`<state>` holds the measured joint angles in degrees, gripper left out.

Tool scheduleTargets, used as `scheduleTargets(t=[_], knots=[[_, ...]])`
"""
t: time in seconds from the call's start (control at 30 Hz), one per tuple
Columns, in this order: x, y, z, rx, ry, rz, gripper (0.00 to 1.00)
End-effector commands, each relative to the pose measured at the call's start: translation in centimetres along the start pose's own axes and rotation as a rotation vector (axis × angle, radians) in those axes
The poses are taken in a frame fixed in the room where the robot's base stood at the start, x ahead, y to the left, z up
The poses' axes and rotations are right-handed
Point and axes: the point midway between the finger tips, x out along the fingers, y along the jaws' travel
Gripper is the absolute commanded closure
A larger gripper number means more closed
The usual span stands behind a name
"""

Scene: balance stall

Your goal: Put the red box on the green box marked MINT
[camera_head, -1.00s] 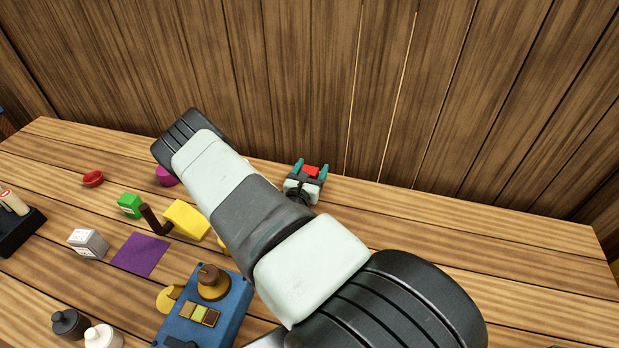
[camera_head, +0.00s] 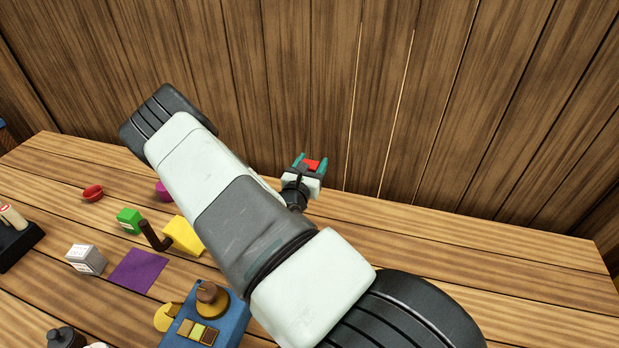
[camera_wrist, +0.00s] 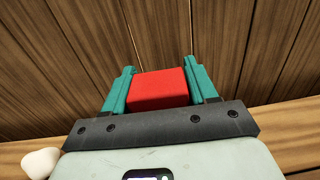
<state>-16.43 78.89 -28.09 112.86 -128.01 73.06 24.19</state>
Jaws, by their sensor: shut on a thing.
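The red box (camera_head: 311,165) is held between the teal fingers of my gripper (camera_head: 311,163), above the back of the table near the wooden wall. In the wrist view the red box (camera_wrist: 158,89) fills the gap between both fingers of my gripper (camera_wrist: 160,86). The green box (camera_head: 129,220) sits on the table at the left, well apart from my gripper.
A dark brown handled thing (camera_head: 153,235) and a yellow block (camera_head: 184,236) stand right beside the green box. A purple square (camera_head: 138,271), a grey-white box (camera_head: 86,259) and a blue device (camera_head: 222,325) lie nearer. The table's right side is clear.

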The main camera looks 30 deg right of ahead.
Motion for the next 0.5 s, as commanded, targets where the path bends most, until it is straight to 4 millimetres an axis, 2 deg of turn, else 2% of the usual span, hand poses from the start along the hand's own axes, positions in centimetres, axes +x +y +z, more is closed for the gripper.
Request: scheduleTargets(t=[0.1, 0.37, 0.5], knots=[[0.0, 0.0, 1.5, 0.001, -0.001, 0.0, 0.74], [0.0, 0.1, 2.8, 0.001, -0.001, 0.0, 0.74], [0.0, 0.0, 5.8, 0.004, -0.002, -0.001, 0.74]])
